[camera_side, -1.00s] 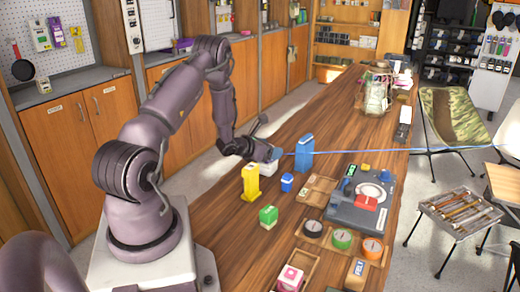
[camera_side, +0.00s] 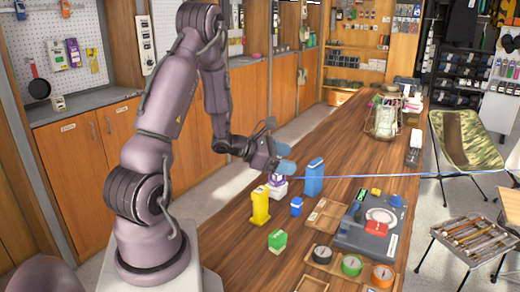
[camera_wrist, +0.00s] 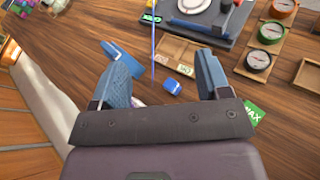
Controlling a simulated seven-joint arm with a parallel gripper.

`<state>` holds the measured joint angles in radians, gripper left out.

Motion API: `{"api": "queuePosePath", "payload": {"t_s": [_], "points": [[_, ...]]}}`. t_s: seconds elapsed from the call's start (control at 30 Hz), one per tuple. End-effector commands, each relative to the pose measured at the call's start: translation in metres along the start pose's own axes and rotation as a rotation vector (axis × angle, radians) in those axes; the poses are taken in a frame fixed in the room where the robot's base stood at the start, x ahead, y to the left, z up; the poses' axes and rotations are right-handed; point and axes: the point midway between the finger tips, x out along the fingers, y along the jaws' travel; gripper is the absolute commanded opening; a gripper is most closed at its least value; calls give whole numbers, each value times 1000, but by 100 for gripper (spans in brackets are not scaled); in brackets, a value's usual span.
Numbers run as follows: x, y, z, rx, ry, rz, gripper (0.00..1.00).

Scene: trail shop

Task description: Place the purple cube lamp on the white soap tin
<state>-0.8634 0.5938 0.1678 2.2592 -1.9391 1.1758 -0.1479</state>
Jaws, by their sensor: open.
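The purple cube lamp (camera_side: 277,181) shows as a small purple shape on top of the white soap tin (camera_side: 279,193), which rests on the wooden counter. My gripper (camera_side: 284,160) is just above the lamp, with its blue fingers spread apart. Whether a fingertip touches the lamp cannot be told. A small pale purple patch shows beside the left finger there; the rest of the lamp and tin is hidden.
A blue box (camera_side: 314,177) stands close right of the tin. A yellow box (camera_side: 260,206), a small blue box (camera_side: 296,206) and a green box (camera_side: 278,240) stand nearer. A wooden tray (camera_side: 326,216) and a grey scale (camera_side: 368,238) are right. A thin blue line crosses behind.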

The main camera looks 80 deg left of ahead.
Motion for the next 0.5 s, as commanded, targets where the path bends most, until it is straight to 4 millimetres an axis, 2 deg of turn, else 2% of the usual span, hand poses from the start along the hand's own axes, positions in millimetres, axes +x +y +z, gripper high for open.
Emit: {"api": "queuePosePath", "payload": {"t_s": [0.03, 0.1, 0.2, 0.33, 0.4, 0.5], "points": [[7, -31, 39, 145, -30, -140, 70], [6, -76, 75, 348, -53, -329, 70], [-9, -136, 112, 661, -78, -573, 70], [-44, -197, 135, 1108, -102, -835, 70], [-66, -219, 140, 1365, -107, -945, 70], [-96, -236, 144, 1746, -106, -1055, 70]]}}
